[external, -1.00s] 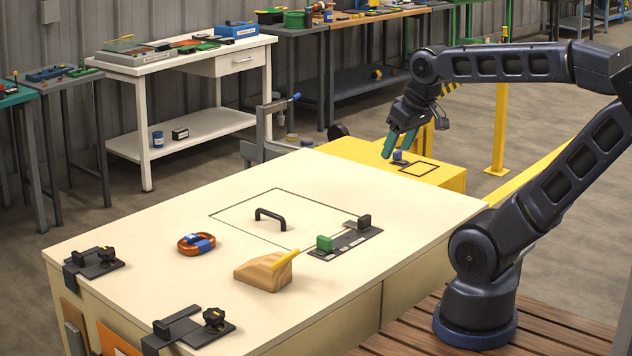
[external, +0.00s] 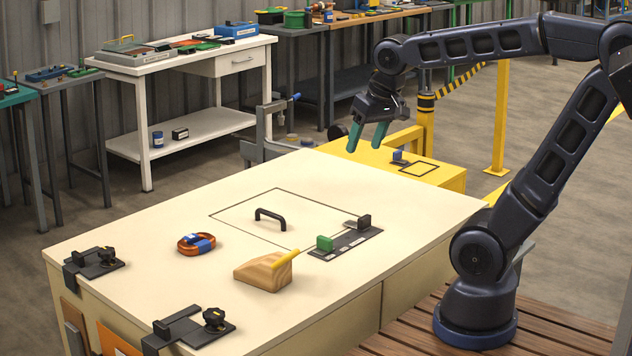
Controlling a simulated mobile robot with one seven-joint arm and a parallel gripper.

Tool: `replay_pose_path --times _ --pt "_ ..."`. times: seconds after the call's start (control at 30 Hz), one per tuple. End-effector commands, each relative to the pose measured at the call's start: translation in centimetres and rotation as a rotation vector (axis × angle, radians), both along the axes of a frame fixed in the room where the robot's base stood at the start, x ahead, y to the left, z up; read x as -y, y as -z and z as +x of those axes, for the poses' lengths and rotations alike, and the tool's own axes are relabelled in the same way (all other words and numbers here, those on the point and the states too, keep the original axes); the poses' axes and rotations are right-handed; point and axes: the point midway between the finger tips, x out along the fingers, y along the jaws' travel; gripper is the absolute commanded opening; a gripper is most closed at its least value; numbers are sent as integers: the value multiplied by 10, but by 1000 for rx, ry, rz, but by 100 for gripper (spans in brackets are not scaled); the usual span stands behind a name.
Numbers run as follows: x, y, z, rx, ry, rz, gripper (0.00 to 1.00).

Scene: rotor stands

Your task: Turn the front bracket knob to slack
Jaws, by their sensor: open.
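Two dark clamp brackets with black knobs sit at the left end of the cream worktop. The bracket (external: 178,333) nearest the camera has a knob (external: 214,318) standing upright at its right end. The other bracket (external: 84,268), farther left, has a similar knob (external: 107,256). I cannot tell from the picture how tight either knob is.
A yellow platform (external: 440,178) stands behind.

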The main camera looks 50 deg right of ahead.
Motion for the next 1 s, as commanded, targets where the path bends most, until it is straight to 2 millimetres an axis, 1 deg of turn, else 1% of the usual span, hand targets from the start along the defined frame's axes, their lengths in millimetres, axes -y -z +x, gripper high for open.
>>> replay_pose_path --times 0.03,0.17,0.2,0.27,0.37,0.53,0.63,0.77,0.8,0.87,0.9,0.97,1.0 --pt "-15 0 10 -21 15 15 59" --pt "-50 0 32 -68 86 54 59" --pt "-62 1 38 -82 109 64 59" --pt "-81 3 46 -104 142 77 59" --pt "-114 7 58 -140 199 95 59" --pt "-176 18 72 -198 299 112 59" --pt "-215 27 75 -230 359 115 59" --pt "-266 42 73 -266 439 112 59" --pt "-283 47 71 -275 464 110 59" --pt "-308 56 67 -289 501 106 59" --pt "-324 62 64 -298 526 101 59" --pt "-349 71 57 -309 564 96 59" --pt "-364 78 52 -315 589 91 59"
